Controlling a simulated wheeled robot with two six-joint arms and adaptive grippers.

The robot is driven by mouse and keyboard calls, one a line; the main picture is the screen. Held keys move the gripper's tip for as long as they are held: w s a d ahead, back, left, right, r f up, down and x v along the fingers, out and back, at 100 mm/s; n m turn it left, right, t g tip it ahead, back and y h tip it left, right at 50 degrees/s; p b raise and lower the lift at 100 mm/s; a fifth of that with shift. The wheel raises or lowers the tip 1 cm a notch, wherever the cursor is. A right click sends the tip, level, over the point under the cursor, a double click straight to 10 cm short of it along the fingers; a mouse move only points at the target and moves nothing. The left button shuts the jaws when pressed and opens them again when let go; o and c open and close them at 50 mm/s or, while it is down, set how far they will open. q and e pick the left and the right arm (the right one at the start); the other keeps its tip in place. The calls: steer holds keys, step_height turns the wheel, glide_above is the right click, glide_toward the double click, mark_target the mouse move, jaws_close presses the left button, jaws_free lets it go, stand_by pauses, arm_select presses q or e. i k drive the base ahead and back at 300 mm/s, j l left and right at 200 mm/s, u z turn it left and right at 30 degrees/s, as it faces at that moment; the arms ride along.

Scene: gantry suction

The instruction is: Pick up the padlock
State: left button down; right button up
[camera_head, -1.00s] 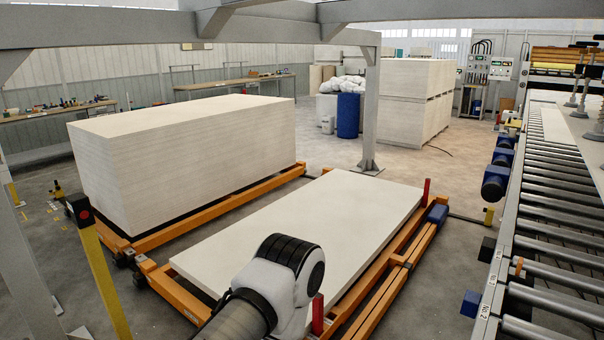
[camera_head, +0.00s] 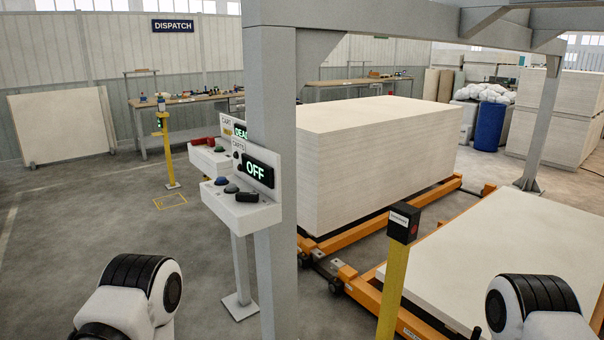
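I cannot make out a padlock for certain. A small red item (camera_head: 203,141) lies on the rear control box, too small to identify. The front control box (camera_head: 243,211) has a lit OFF display (camera_head: 259,170), a blue button, a dark button and a black part (camera_head: 247,197) on its top. Both boxes stand beside a grey gantry post. White and black links of my two arms show at the bottom left and bottom right. Neither gripper shows, so what they hold is hidden.
A yellow post (camera_head: 393,285) with a black-and-red head stands right of the gantry post (camera_head: 272,100). Orange rails carry a tall board stack (camera_head: 375,150) and a low slab (camera_head: 500,255). Workbenches line the back wall. The floor (camera_head: 90,225) at left is open.

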mark_target(210, 140)
steer(key=i+j+u, duration=0.2)
steer(key=i+j, duration=0.25)
steer(key=j, duration=0.2)
steer(key=i+j+u, duration=0.25)
steer(key=i+j, duration=0.3)
steer(key=k+z, duration=0.25)
steer(key=k, duration=0.15)
steer(key=k+l+z, duration=0.25)
steer(key=k, duration=0.2)
steer(key=k+l+z, duration=0.1)
steer(key=k+z, duration=0.15)
steer(key=k, duration=0.15)
steer(key=i+j+z, duration=0.2)
steer(key=j+z, duration=0.25)
steer(key=i+j+z, duration=0.15)
steer(key=j+z, duration=0.25)
steer(key=i+j+z, duration=0.1)
steer(key=j+z, duration=0.8)
